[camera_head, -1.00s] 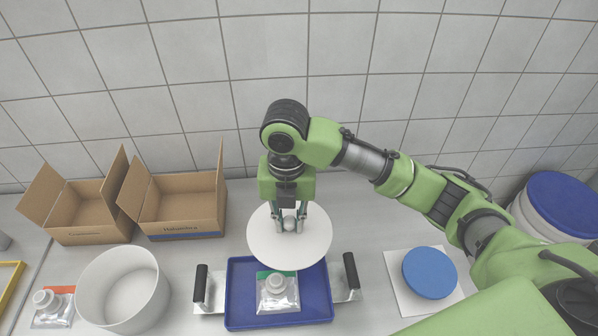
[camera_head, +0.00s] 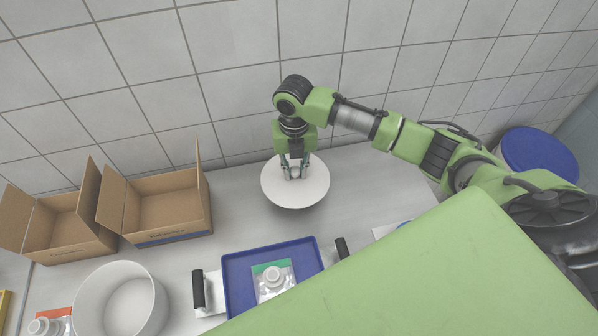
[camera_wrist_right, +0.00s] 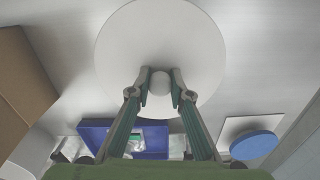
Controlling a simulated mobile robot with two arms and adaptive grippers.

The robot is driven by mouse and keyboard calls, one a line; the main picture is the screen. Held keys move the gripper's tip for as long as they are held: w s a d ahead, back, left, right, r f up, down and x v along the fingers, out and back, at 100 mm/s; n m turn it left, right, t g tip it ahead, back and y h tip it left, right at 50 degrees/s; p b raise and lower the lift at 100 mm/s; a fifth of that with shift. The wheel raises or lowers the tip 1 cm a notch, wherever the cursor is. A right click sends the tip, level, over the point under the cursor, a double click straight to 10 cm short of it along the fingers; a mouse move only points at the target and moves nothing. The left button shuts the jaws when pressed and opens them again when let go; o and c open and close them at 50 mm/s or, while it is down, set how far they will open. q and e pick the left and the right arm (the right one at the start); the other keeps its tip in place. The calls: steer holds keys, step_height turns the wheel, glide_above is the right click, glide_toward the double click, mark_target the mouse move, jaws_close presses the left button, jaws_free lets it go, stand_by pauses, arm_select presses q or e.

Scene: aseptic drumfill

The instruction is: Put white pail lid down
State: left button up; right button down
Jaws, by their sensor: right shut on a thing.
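The white pail lid (camera_head: 313,190) is a round disc with a small knob on top, at the back of the table near the tiled wall. My right gripper (camera_head: 295,172) is above it and shut on its knob. The right wrist view also shows the lid (camera_wrist_right: 205,45) with the fingers (camera_wrist_right: 160,82) on both sides of the knob. A shadow shows beside the lid; whether its underside touches the table I cannot tell. The open white pail (camera_head: 87,300) stands at the front left. My left gripper is not in view.
Two open cardboard boxes (camera_head: 165,207) stand left of the lid. A blue tray (camera_head: 232,270) with a pouch (camera_head: 272,279) lies in front of it. A blue-lidded drum (camera_head: 540,155) is at the right. A green part of mine covers the front right. Table around the lid is clear.

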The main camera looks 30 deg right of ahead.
mark_target(299, 177)
steer(key=shift+w+d+f, duration=0.2)
steer(key=shift+d+f, duration=0.15)
steer(key=shift+f, duration=0.15)
steer(key=shift+w+d+f, duration=0.15)
steer(key=shift+d+f, duration=0.2)
steer(key=shift+f, duration=0.2)
step_height(299, 177, down, 2)
steer(key=shift+d+f+p, duration=0.1)
steer(key=shift+f+p, duration=0.05)
steer(key=shift+p, duration=0.35)
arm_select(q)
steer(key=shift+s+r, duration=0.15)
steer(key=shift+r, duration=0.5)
arm_select(e)
steer(key=shift+f, duration=0.45)
steer(key=shift+f, duration=0.1)
steer(key=c, duration=1.8)
jaws_free()
steer(key=shift+c, duration=0.2)
